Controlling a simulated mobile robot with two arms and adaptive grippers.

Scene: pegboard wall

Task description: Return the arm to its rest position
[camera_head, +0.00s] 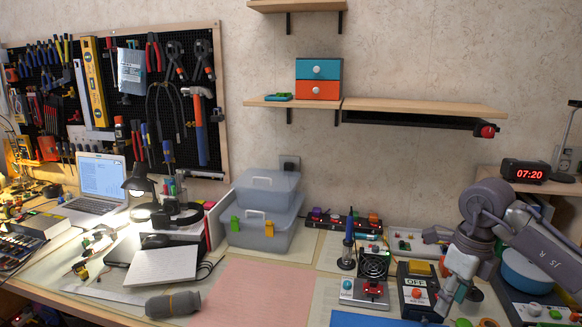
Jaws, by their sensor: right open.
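My right arm comes in from the right edge, bent above the right end of the workbench (310,285). My right gripper (452,296) points down and to the left, beside the dark box marked OFF (416,293) with a yellow top and a red button. Its fingers are open and I see nothing held between them. Whether the fingertips touch anything on the bench cannot be told. The arm hides part of the blue round bowl (527,272) and the things behind it. My left gripper is not in view.
A small fan (373,263) and a blue soldering iron in a stand (348,245) are left of the gripper. Clear boxes (262,228) stand by the wall. A clock (525,171) sits on the right shelf. The pink mat (250,292) is bare.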

